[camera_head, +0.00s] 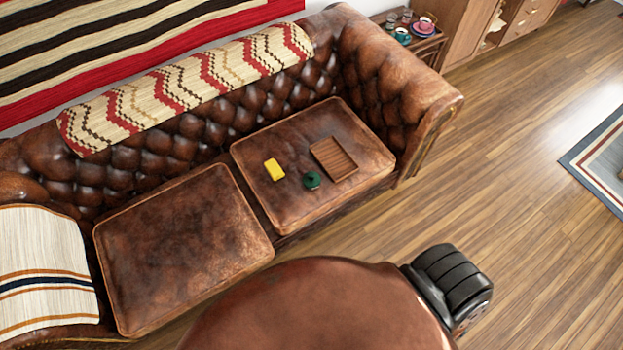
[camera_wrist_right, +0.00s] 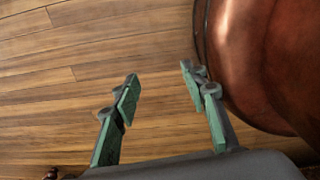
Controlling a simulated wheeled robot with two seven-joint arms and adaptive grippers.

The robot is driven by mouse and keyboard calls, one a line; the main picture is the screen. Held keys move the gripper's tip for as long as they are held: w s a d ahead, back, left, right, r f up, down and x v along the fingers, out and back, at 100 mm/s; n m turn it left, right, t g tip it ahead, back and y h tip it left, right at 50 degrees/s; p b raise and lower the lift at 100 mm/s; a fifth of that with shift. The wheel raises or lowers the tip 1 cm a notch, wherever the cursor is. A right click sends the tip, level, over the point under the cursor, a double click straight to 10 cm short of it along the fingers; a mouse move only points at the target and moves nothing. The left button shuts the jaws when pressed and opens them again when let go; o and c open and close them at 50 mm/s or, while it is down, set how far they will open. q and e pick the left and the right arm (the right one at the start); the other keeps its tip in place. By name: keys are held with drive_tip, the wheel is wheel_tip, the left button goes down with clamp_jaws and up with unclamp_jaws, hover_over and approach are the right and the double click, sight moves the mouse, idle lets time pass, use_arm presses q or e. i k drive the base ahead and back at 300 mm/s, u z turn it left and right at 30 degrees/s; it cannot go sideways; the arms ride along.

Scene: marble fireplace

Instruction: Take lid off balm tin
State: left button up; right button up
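A small dark green round tin (camera_head: 312,180) sits on the right seat cushion of a brown leather sofa in the head view. It looks closed, with a small raised part on top; lid and body cannot be told apart at this size. My right gripper (camera_wrist_right: 158,90) shows in the right wrist view with its two green-padded fingers spread apart and nothing between them. It is over the wooden floor, away from the tin. My left gripper is in neither view.
A yellow block (camera_head: 274,169) and a brown wooden tray (camera_head: 334,159) lie close to the tin on the cushion (camera_head: 358,131). The left seat cushion (camera_head: 183,248) is bare. A side table with cups (camera_head: 402,36) stands beyond the sofa arm (camera_head: 426,108).

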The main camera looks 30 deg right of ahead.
sight(310, 180)
drive_tip(key=u, duration=3.2)
drive_tip(key=k, duration=1.35)
drive_tip(key=z, duration=1.4)
